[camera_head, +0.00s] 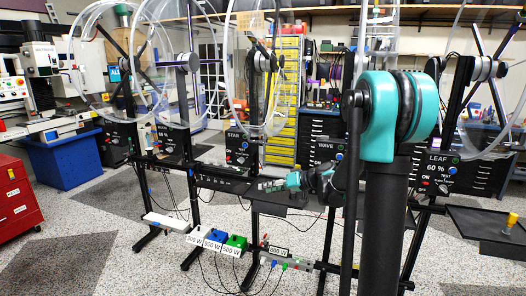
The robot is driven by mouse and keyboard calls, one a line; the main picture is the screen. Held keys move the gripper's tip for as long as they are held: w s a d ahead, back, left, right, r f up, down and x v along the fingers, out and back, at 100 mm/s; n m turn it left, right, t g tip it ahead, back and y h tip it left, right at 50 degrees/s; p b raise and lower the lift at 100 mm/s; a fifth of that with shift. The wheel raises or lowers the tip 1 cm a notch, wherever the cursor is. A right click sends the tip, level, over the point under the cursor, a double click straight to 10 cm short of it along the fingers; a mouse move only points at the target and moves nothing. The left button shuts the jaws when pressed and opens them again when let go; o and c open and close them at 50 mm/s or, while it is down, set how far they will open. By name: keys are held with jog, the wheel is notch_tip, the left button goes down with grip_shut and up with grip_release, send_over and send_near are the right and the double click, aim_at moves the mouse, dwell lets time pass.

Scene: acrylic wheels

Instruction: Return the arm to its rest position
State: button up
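My teal and black arm (382,118) stands large in the right half of the view, its dark column running down to the lower edge. My gripper (268,186) appears small and low in the middle, pointing left, over a dark shelf of the wheel stands. It is too small and cluttered to tell whether its fingers are open or hold anything. Part of the forearm is hidden behind the nearer arm links.
Clear acrylic wheels (88,66) stand on black frames with labelled control boxes, such as STAR (241,146) and LEAF (441,178). Labelled power blocks (213,240) sit low in front. A red cabinet (17,207) is at left. Open floor lies at lower left.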

jog(key=s+d+f+m+h, duration=0.1)
jog(key=s+d+f+h, duration=0.2)
jog(key=s, duration=0.7)
jog(key=s+d+f+m+g+h, duration=0.1)
jog(key=s+d+f+m+h, duration=0.1)
jog(key=s+d+f+h, duration=0.2)
jog(key=s+d+f+m+g+h, duration=0.1)
jog(key=s+d+f+h, duration=0.3)
jog(key=s+d, duration=0.5)
jog(key=s+f, duration=0.2)
jog(key=s, duration=0.6)
jog(key=shift+d+f+m, duration=0.3)
jog(key=shift+d+f, duration=0.1)
